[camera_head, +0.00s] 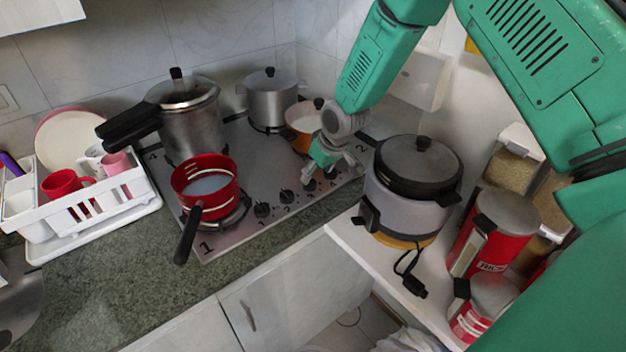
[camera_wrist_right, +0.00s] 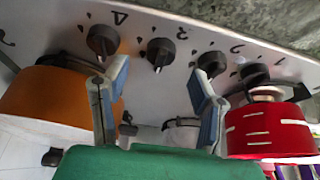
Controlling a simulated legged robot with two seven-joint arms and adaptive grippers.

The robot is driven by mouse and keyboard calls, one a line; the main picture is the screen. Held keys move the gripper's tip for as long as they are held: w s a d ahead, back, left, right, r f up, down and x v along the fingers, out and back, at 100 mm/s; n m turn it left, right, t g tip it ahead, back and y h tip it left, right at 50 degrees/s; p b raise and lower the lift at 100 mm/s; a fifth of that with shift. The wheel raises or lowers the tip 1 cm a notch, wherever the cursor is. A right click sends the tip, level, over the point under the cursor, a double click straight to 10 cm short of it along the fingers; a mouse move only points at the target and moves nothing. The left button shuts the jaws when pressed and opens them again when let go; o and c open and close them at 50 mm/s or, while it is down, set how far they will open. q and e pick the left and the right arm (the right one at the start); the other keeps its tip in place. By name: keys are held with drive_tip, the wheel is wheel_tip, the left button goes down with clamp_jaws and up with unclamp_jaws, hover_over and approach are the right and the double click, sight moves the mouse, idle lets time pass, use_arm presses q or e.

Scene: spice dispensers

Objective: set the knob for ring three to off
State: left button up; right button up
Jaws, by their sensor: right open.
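The grey stove top (camera_head: 235,240) has a row of black knobs along its front edge. The knob marked 3 (camera_wrist_right: 160,52) sits between the two fingers of my right gripper (camera_wrist_right: 158,76) in the wrist view, with a pale mark at its lower edge. The fingers are apart and I see no contact with it. In the head view my right gripper (camera_head: 328,172) reaches down over the knobs and partly covers the ring three knob (camera_head: 310,184). Knob 4 (camera_wrist_right: 102,40) and knob 2 (camera_wrist_right: 210,63) flank it. My left gripper is out of view.
A red pot (camera_head: 208,190) stands on the front left ring. A pressure cooker (camera_head: 195,120), a steel pot (camera_head: 272,98) and an orange pan (camera_head: 303,120) stand behind. A rice cooker (camera_head: 410,185) stands close right of the gripper. A dish rack (camera_head: 95,205) is at left.

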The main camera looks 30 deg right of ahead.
drive_tip(key=v, duration=0.6)
drive_tip(key=shift+r, duration=0.35)
drive_tip(key=shift+s, duration=0.15)
drive_tip(key=shift+d, duration=0.1)
